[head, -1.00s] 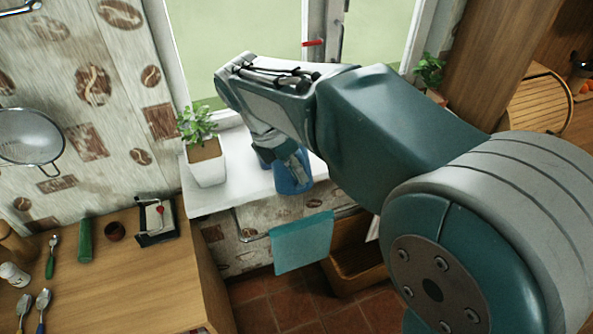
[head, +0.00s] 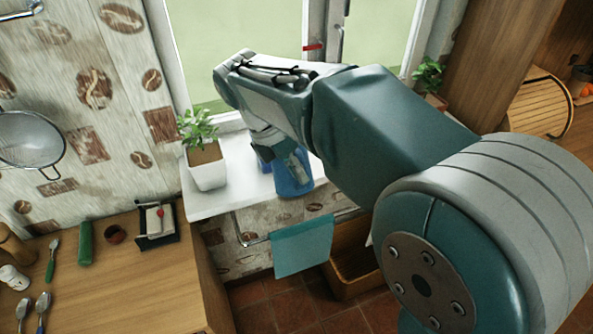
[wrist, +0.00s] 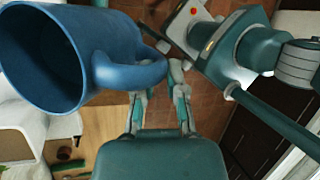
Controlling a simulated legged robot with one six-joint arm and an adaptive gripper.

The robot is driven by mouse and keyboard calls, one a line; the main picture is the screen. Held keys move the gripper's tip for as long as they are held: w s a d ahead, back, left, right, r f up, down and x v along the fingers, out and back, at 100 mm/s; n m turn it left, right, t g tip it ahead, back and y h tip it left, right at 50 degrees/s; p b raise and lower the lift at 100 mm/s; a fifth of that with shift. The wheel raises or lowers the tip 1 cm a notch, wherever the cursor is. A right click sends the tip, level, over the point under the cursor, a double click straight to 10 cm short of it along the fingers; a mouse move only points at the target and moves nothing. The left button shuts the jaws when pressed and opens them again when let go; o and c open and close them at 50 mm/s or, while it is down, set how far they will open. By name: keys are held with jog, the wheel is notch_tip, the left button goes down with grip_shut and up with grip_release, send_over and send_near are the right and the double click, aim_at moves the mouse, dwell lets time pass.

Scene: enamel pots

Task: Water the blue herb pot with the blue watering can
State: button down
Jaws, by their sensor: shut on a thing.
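The blue watering can (head: 294,181) is at the front of the white window sill, under my gripper (head: 292,160). In the wrist view the can (wrist: 55,60) is large at the left, its round opening facing the camera and its looped handle (wrist: 135,73) toward my fingers. My gripper (wrist: 158,92) is shut on the handle. Whether the can's base touches the sill is unclear. A smaller blue patch (head: 265,163) shows left of the fingers; I cannot tell whether it is part of the can. No blue pot with a herb is clearly visible; my arm hides part of the sill.
A white pot with a leafy plant (head: 207,169) stands on the sill, left of the can. Another plant (head: 430,74) is at the right. A teal towel (head: 302,246) hangs on a rail below. The wooden counter (head: 150,285) at left holds spoons and small items.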

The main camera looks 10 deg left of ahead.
jog(key=shift+w+a+r+g+h, duration=0.1)
jog(key=shift+w+r+g+h, duration=0.1)
jog(key=shift+r, duration=0.2)
jog(key=shift+w+a+r+g+h, duration=0.1)
jog(key=shift+r+g, duration=0.1)
jog(key=shift+r, duration=0.15)
dwell(1.1)
jog(key=shift+d, duration=0.1)
